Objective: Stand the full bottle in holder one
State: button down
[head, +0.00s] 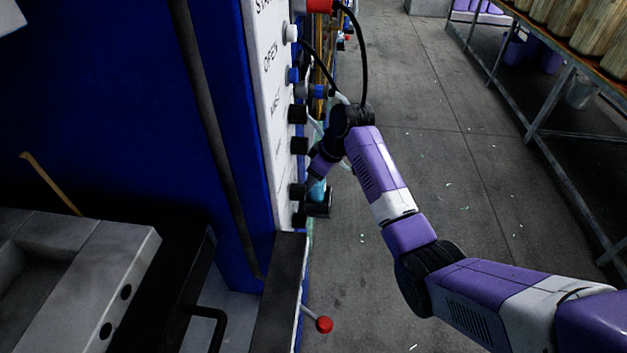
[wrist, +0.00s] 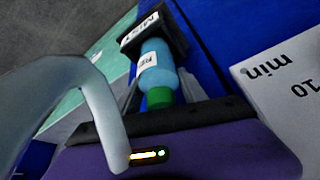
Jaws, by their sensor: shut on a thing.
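The bottle is light blue with a green cap and a white label reading "RE". In the wrist view the bottle (wrist: 158,78) has its cap towards the camera and its other end at a black holder (wrist: 165,27) with a white "MIST" label. My gripper (wrist: 163,88) is shut on the bottle, a grey finger on each side. In the head view the gripper (head: 316,180) is low beside the machine's panel, and a bit of the bottle (head: 318,192) shows just above the black holder (head: 318,209). I cannot tell how deep the bottle sits in the holder.
A blue press with a white button panel (head: 268,70) stands close left of my arm. Black knobs (head: 298,146) and a red-ended lever (head: 323,324) jut out from it. The grey floor (head: 440,150) is open to the right, up to a metal rack (head: 560,80).

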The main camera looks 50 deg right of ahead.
jog(key=shift+f, duration=0.65)
jog(key=c, duration=0.9)
grip_release()
jog(key=shift+f, duration=0.1)
jog(key=b+v, duration=0.1)
jog(key=v, duration=1.1)
